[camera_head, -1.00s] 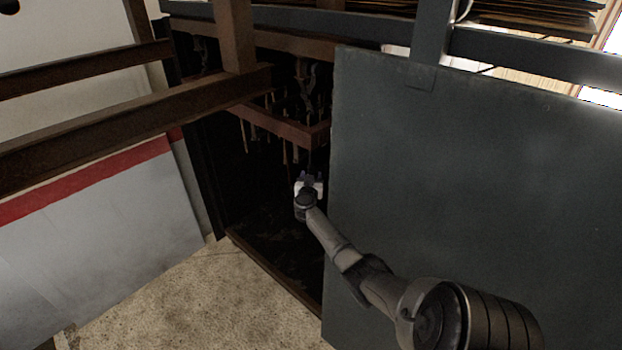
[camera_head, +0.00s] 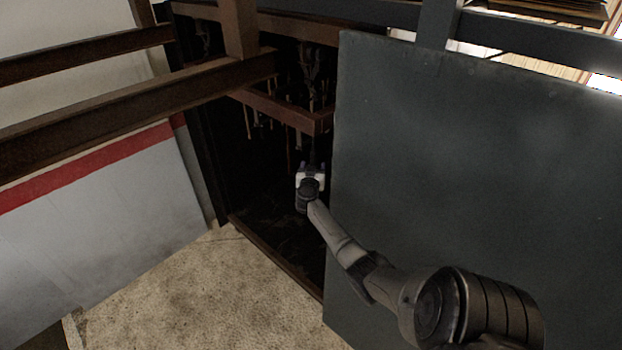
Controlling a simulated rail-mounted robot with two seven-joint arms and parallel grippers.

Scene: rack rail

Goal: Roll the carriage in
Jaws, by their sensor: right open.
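A reddish-brown frame (camera_head: 278,106) with several thin pieces hanging from it is inside the dark enclosure in the middle of the head view; it appears to be the carriage. Its right part is hidden behind a large grey panel. My right gripper (camera_head: 311,167) is open, just below the frame's near corner and close to the panel's left edge. I cannot tell whether it touches any hanging piece. My left gripper is out of view.
The large grey panel (camera_head: 480,190) stands at the right, behind my right arm. Brown beams (camera_head: 130,110) cross the upper left above a pale panel with a red stripe (camera_head: 90,172). A dark sill (camera_head: 275,258) edges the enclosure. Bare floor (camera_head: 190,290) lies in front.

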